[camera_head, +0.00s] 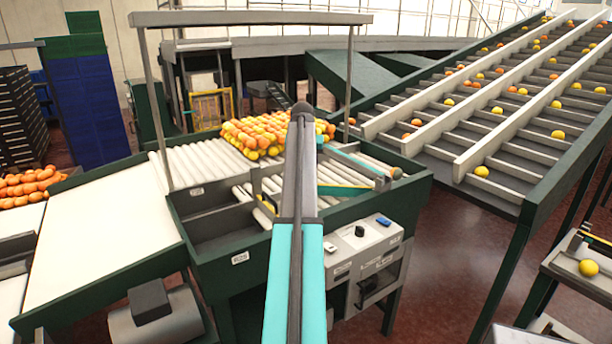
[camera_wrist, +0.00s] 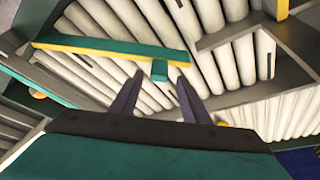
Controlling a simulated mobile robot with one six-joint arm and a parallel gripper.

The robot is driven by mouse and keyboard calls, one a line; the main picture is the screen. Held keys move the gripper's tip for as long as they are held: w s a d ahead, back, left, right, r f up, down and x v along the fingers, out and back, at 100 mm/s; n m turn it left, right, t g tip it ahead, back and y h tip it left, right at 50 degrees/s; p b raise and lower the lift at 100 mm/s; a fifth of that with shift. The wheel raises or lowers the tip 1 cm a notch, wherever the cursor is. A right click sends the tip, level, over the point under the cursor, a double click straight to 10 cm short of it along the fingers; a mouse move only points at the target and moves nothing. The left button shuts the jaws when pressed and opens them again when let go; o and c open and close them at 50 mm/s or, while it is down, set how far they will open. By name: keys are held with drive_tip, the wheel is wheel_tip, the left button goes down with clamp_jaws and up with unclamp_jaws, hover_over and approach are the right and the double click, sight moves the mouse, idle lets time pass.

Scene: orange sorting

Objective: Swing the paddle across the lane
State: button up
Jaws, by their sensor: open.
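The paddle (camera_wrist: 100,47) is a long green bar with a yellow edge, lying over the white rollers of the lane (camera_wrist: 100,80) in the wrist view. A short green knob (camera_wrist: 160,70) stands near its right end. My gripper (camera_wrist: 161,78) is open, its two dark fingers apart on either side of the knob in the picture. I cannot tell whether they touch it. In the head view a green and yellow bar (camera_head: 343,191) shows right of my arm over the rollers. My arm hides the gripper there.
Heaped oranges (camera_head: 262,135) lie behind the lane. A grey control box (camera_head: 362,240) with knobs stands at the front. A dark divider (camera_wrist: 238,32) runs beside the rollers. A sloped conveyor (camera_head: 500,110) with scattered fruit rises on the right.

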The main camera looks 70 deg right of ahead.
drive_tip(key=b+v, duration=0.2)
drive_tip(key=v, duration=0.8)
drive_tip(key=shift+b, duration=0.4)
